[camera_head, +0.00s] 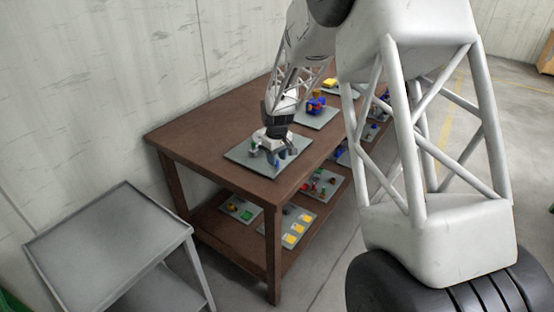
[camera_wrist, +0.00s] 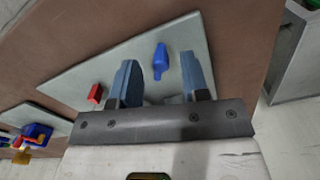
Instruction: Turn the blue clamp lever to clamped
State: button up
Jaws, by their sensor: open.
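The blue clamp lever (camera_wrist: 160,60) is a small tapered blue piece on a grey plate (camera_wrist: 75,74). In the wrist view it stands between the two fingers of my gripper (camera_wrist: 159,62), with a gap on each side. In the head view my gripper (camera_head: 270,152) is low over the plate (camera_head: 294,152) at the near end of the brown table, with its jaws open and empty. A bit of blue (camera_head: 277,163) shows beside the fingers there. Whether the lever is at clamped cannot be read; its base is partly hidden by my gripper.
A small red part (camera_wrist: 95,94) is left of my fingers on the same plate. Another plate with blue and yellow parts (camera_head: 316,105) is farther along the table (camera_head: 185,131). The lower shelf holds more plates. A grey stand (camera_head: 105,240) is at the left.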

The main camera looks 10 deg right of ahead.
jog(key=shift+r, duration=3.4)
jog(key=shift+s+r, duration=0.2)
jog(key=s+d+r+m+t, duration=0.1)
jog(key=s+r+m, duration=0.1)
jog(key=s+r, duration=0.7)
jog(key=s+d+r+m, duration=0.1)
jog(key=s+r, duration=0.4)
jog(key=s, duration=0.8)
jog(key=s+m+t, duration=0.1)
jog(key=s+m, duration=0.2)
jog(key=s, duration=2.2)
jog(key=shift+d+r+t, duration=0.3)
jog(key=shift+d, duration=0.15)
